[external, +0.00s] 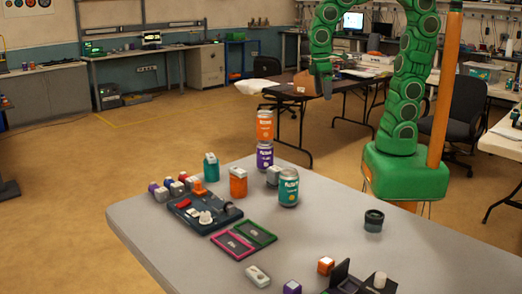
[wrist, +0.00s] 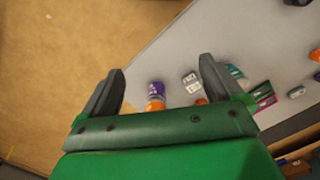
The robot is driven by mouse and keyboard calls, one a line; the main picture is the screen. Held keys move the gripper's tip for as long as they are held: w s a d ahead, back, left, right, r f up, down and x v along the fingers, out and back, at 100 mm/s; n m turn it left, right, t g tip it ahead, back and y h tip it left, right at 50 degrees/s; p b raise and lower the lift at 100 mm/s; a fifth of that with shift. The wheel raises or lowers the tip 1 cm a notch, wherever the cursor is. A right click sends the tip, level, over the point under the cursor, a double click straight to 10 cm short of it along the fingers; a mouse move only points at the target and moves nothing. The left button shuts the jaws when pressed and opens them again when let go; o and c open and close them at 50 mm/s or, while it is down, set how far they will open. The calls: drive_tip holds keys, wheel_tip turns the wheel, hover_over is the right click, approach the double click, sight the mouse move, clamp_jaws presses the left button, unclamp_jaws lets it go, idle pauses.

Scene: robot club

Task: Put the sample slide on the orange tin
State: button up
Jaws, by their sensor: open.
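An orange tin (external: 264,126) stands on top of a purple tin (external: 265,156) near the table's far edge. An orange patch (wrist: 155,105) and a purple tin (wrist: 156,88) show between my fingers in the wrist view. A small white slide-like piece (external: 257,276) with a dark spot lies flat near the table's front edge; I take it for the sample slide, though I cannot be sure. It seems to show at the right of the wrist view (wrist: 297,91). My gripper (external: 326,88) hangs high, apart from these things. Its fingers (wrist: 160,82) are spread and hold nothing visible.
A teal tin (external: 289,188) and an orange jar (external: 238,183) stand near the stack. A dark tray with small parts (external: 222,220), a green frame (external: 257,235) and a pink frame (external: 233,245) lie nearby. A dark round pot (external: 373,221) stands right.

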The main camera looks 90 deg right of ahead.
drive_tip(key=s+d+f+m, duration=0.1)
drive_tip(key=s+d+m, duration=0.1)
drive_tip(key=s, duration=1.2)
drive_tip(key=shift+s+d+f+m+g, duration=0.3)
drive_tip(key=shift+d+f, duration=0.05)
drive_tip(key=shift+d, duration=0.25)
